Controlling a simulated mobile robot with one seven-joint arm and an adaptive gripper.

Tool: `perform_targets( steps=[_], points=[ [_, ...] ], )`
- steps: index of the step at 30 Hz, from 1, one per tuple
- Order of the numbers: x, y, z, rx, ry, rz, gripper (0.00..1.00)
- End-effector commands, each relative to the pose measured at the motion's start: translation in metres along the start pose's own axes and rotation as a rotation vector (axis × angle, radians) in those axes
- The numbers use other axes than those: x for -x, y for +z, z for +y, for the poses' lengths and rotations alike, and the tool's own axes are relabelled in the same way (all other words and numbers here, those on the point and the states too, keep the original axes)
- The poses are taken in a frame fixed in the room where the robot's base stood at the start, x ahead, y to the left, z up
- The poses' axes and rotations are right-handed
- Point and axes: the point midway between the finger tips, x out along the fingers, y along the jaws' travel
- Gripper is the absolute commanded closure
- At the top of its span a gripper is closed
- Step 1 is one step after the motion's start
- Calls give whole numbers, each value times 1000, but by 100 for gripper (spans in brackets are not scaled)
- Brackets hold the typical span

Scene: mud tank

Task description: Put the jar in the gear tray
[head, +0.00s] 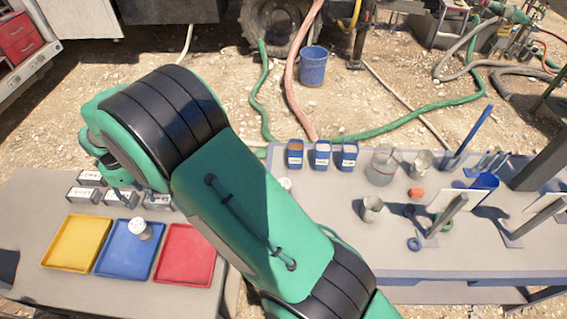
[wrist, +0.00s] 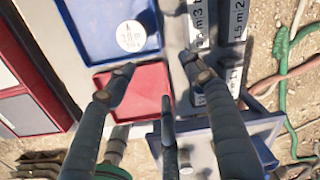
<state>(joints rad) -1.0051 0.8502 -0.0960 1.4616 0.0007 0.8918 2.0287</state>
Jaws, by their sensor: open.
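A white jar (head: 139,229) stands upright in the blue tray (head: 112,262) on the left table. The wrist view shows its round, labelled white top (wrist: 131,36) inside the blue tray (wrist: 83,40). A yellow tray (head: 72,243) lies to its left and a red tray (head: 185,255) to its right. I cannot tell from any readable mark which one is the gear tray. My gripper (wrist: 160,76) is open and empty, its dark fingers spread above the red and blue trays and apart from the jar. In the head view my arm mostly hides the gripper.
Several small labelled boxes (head: 120,197) stand behind the trays, close to my gripper. The right table (head: 320,240) holds blue bins (head: 321,155), a glass beaker (head: 381,166), a metal cup (head: 371,208) and upright stands. A gap lies between the tables, partly behind my arm.

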Motion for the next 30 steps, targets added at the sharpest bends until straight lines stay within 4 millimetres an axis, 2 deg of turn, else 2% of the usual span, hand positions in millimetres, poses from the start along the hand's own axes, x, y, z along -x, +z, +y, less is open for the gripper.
perform_targets(
  steps=[1, 3, 8, 14, 23, 30],
  points=[
    [19, -18, -4, 10, -11, -4, 47],
    [41, -42, -6, 36, -22, -7, 47],
    [91, -98, -5, 98, -50, -11, 47],
    [149, -165, 6, 177, -86, -10, 47],
    [225, -263, 42, 292, -139, 8, 47],
    [276, -333, 85, 385, -179, 35, 47]
  ],
)
